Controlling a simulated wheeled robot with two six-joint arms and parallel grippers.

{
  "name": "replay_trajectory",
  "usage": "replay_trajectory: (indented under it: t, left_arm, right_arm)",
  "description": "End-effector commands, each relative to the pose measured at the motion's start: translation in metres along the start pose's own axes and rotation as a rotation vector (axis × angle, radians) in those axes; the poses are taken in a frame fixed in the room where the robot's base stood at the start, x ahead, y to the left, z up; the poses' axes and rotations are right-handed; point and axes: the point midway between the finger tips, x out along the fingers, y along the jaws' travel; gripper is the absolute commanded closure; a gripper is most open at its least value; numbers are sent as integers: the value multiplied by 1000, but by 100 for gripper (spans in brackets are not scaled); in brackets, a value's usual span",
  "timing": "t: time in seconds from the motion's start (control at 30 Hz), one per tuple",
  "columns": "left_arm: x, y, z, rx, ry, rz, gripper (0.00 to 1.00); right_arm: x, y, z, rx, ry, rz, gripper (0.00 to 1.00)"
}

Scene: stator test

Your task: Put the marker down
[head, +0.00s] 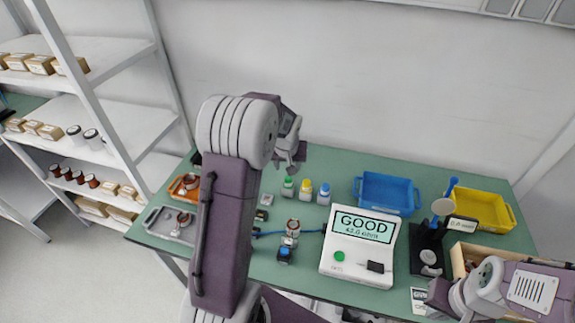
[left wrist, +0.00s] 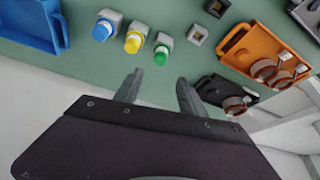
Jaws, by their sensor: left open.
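Three small white bottle-like markers stand upright on the green table: one with a green cap (head: 288,187), one with a yellow cap (head: 306,190) and one with a blue cap (head: 323,194). The green cap (left wrist: 161,55), yellow cap (left wrist: 133,43) and blue cap (left wrist: 101,31) also show in the left wrist view. My left gripper (left wrist: 158,85) is open, with nothing between its fingers. It hangs above the back of the table, and the green-capped marker lies just beyond its fingertips in the left wrist view. My right gripper (head: 436,299) is at the front right; its jaw opening is unclear.
A white tester (head: 341,266) reads GOOD. Left of it are a copper stator (head: 293,226) and a blue-topped part (head: 285,254). Blue (head: 386,193) and yellow (head: 482,208) bins stand behind; a black press (head: 427,256) stands right.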

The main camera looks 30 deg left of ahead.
Motion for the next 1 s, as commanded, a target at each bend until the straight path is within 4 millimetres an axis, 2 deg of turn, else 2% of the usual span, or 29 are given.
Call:
replay_trajectory:
  t: [0.13,0.2,0.27,0.33,0.4,0.43,0.5,0.57,0.67,1.0]
  left_arm:
    - [-4,0,1,1,-2,0,52]
    - [-9,6,15,26,-20,9,52]
    - [-19,18,48,83,-63,28,52]
    - [-35,31,103,177,-128,58,52]
    - [-50,36,156,265,-189,85,52]
    - [-55,36,177,298,-212,94,52]
    - [-65,34,215,358,-255,111,52]
    - [-70,32,235,389,-279,120,52]
    - [-72,30,246,408,-293,124,52]
    - [-71,30,246,405,-294,123,52]
  right_arm:
    - [0,0,0,0,0,0,100]
    - [0,0,0,0,0,0,100]
    - [0,0,0,0,0,0,100]
    - [0,0,0,0,0,0,100]
    - [0,0,0,0,0,0,100]
    - [0,0,0,0,0,0,100]
    - [0,0,0,0,0,0,100]
    - [0,0,0,0,0,0,100]
    - [0,0,0,0,0,0,100]
    - [0,0,0,0,0,0,100]
